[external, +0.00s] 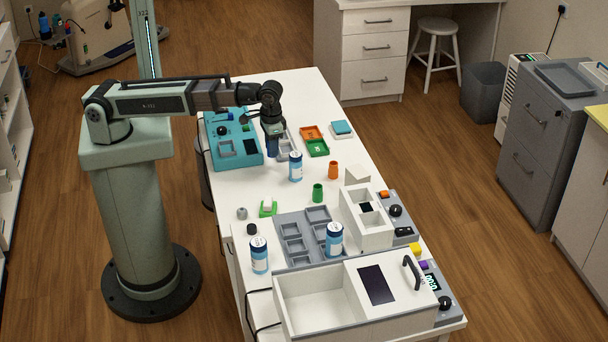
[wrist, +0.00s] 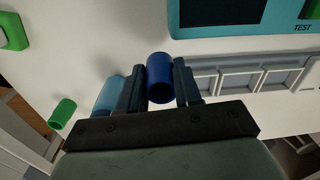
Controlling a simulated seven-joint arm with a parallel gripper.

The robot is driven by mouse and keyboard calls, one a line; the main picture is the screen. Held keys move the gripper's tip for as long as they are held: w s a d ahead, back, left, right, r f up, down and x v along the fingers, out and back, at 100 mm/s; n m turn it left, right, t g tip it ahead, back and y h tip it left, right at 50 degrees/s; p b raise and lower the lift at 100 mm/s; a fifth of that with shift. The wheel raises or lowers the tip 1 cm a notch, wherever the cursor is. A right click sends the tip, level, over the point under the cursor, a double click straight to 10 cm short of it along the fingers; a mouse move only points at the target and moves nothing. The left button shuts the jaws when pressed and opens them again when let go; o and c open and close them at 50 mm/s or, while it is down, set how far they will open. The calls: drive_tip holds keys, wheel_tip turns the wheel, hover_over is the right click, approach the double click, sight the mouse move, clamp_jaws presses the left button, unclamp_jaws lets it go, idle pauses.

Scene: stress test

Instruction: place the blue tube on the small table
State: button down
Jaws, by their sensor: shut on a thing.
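The blue tube (wrist: 160,78) is between the two fingers of my gripper (wrist: 160,85) in the wrist view, with its open end toward the camera. In the external view my gripper (external: 272,138) points down over the far half of the white table (external: 300,90), beside the teal device. The tube (external: 271,149) shows there only as a small dark blue patch under the fingers. I cannot tell whether its lower end touches anything. No separate small table can be picked out with certainty; a low white stool (external: 438,27) stands on the floor at the back.
A teal device (external: 246,157) and a grey compartment tray (wrist: 240,76) are close to my gripper. A blue-white can (external: 295,167) stands just to its right. The table's far end is clear.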

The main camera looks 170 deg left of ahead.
drive_tip(key=shift+r, duration=2.6)
drive_tip(key=m, duration=0.1)
drive_tip(key=a+m, duration=0.1)
drive_tip(key=m, duration=0.2)
drive_tip(key=shift+w+a+m, duration=0.15)
drive_tip(key=shift+w+m, duration=0.15)
drive_tip(key=w+d+f+m, duration=0.2)
drive_tip(key=w+d+m, duration=0.45)
drive_tip(key=w, duration=0.75)
drive_tip(key=w+d+f+m, duration=0.1)
drive_tip(key=w+d+m, duration=0.1)
drive_tip(key=w+d, duration=0.6)
drive_tip(key=w+d+f+m, duration=0.1)
drive_tip(key=w+d, duration=0.3)
drive_tip(key=d, duration=0.8)
drive_tip(key=w+d+f+m, duration=0.1)
drive_tip(key=w+d+m, duration=0.1)
drive_tip(key=w+d, duration=0.6)
drive_tip(key=w+d+m, duration=0.2)
drive_tip(key=d+m, duration=0.1)
drive_tip(key=d, duration=1.8)
drive_tip(key=s+f, duration=0.7)
drive_tip(key=f, duration=0.2)
drive_tip(key=shift+s, duration=0.2)
